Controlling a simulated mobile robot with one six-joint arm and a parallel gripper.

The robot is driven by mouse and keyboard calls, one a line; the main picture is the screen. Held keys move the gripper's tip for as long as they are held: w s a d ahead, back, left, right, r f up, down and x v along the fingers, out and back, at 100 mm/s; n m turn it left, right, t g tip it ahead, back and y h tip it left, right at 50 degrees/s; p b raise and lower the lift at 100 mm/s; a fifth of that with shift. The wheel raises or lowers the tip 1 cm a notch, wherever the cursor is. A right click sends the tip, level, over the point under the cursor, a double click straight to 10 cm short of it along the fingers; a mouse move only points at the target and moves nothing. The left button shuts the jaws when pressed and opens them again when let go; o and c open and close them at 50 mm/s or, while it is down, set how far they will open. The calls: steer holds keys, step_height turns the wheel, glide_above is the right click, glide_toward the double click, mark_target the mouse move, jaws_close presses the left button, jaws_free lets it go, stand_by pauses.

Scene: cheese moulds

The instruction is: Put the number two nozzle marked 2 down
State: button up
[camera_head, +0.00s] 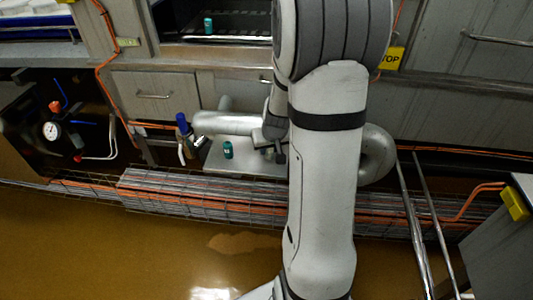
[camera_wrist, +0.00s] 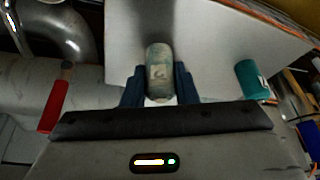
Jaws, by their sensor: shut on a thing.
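My gripper (camera_wrist: 159,80) shows in the wrist view with its two dark blue fingers shut on a nozzle (camera_wrist: 158,62). The nozzle is a small pale grey-green cylinder with a worn light label; the mark on it is too blurred to read for certain. It is over a pale grey work surface (camera_wrist: 215,30); I cannot tell whether it touches it. In the head view my gripper (camera_head: 275,148) is over the same surface (camera_head: 245,168), partly behind my arm, and the held nozzle is mostly hidden.
A teal cylinder (camera_head: 228,150) stands on the surface left of my gripper; a teal cylinder (camera_wrist: 253,80) shows right in the wrist view. Another teal one (camera_head: 208,25) stands on an upper shelf. Blue-handled valve (camera_head: 183,125) and pipes are close at left. Cable trays run in front.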

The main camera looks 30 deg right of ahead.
steer(key=shift+f, duration=0.4)
steer(key=shift+f, duration=0.2)
steer(key=o, duration=1)
steer(key=shift+r, duration=0.1)
